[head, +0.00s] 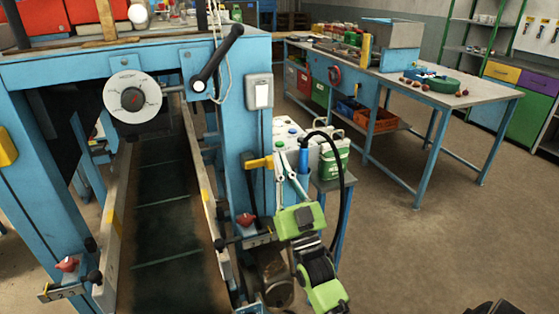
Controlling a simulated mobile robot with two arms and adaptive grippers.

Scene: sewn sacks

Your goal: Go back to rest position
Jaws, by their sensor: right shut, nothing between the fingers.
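My right gripper (292,150) points up and away from me at the right side of the blue machine (230,150). Its green arm comes up from the bottom of the head view. The fingers are shut with nothing held, in front of white and green canisters; I cannot tell how far apart they are. My left gripper is not in view. No sewn sack shows clearly.
The blue machine's dark conveyor belt (165,230) runs toward me, with a black crank handle (215,65) and white dial (136,97) above. Canisters (330,155) stand beside it. A long workbench (440,90) stands back right.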

